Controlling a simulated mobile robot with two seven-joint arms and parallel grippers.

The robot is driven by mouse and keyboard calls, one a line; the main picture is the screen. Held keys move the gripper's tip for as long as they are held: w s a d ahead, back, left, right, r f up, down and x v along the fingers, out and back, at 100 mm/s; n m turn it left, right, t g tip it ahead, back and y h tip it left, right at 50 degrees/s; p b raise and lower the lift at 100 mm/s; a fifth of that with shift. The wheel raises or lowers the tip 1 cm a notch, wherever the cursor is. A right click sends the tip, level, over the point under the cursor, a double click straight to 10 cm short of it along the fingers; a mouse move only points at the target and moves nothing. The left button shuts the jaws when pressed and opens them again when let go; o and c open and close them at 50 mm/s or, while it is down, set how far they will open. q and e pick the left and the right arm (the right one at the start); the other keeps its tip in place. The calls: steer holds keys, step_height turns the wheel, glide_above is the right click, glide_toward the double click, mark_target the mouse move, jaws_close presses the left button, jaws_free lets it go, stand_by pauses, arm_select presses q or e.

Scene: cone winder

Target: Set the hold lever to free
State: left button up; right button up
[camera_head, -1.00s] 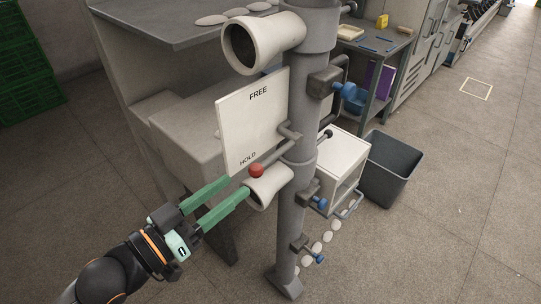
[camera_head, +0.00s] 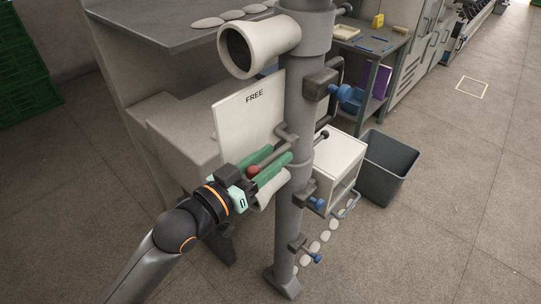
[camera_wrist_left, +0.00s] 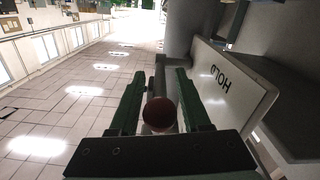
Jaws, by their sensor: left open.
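The hold lever ends in a red ball knob (camera_head: 253,171), low on the white plate (camera_head: 240,112) marked FREE at its top. The HOLD mark at the plate's bottom is covered by my gripper in the head view but shows in the left wrist view (camera_wrist_left: 220,80). My left gripper (camera_head: 288,155) is open, its green fingers on either side of the lever. In the left wrist view the red knob (camera_wrist_left: 159,114) sits between the two fingers, close to the palm, with a gap to each finger. My right gripper is not in view.
A grey post (camera_head: 301,125) stands right behind the plate, with blue-knobbed clamps on it. A white cone tube (camera_head: 258,45) juts out above the plate. A white box (camera_head: 338,160) and a dark bin (camera_head: 388,168) stand to the right. Floor at the right is free.

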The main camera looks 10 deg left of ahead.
arm_select(q)
jaws_close()
stand_by(0.3)
stand_by(1.1)
